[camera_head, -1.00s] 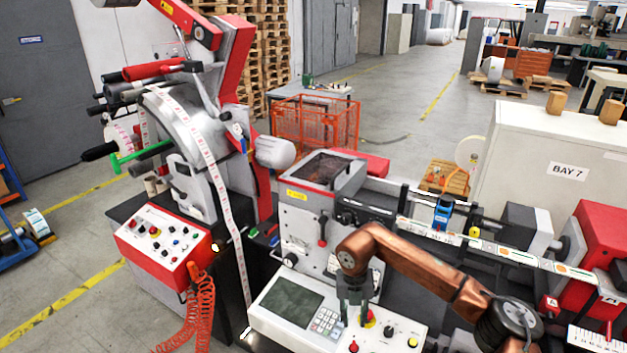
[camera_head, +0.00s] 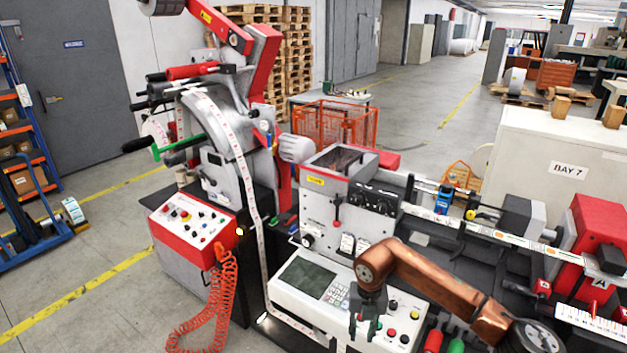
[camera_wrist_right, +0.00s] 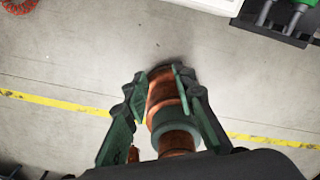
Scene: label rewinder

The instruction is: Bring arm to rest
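My right arm, copper-coloured, comes in from the lower right in the head view. Its dark gripper (camera_head: 362,330) points down in front of the white control console (camera_head: 312,312), beside the keypad. In the right wrist view the two green fingers (camera_wrist_right: 158,82) stand apart, so the gripper is open. A copper cylinder with a dark green band shows between the fingers, over the floor. It looks like a part of my own body, and no grip on it shows. My left arm and gripper are not in view.
The red-fronted control box (camera_head: 187,232) with a coiled red hose (camera_head: 218,305) stands left of the console. The rewinder bed with its label strip (camera_head: 515,243) runs behind my right arm. A white cabinet (camera_head: 530,150) marked BAY 7 stands behind it.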

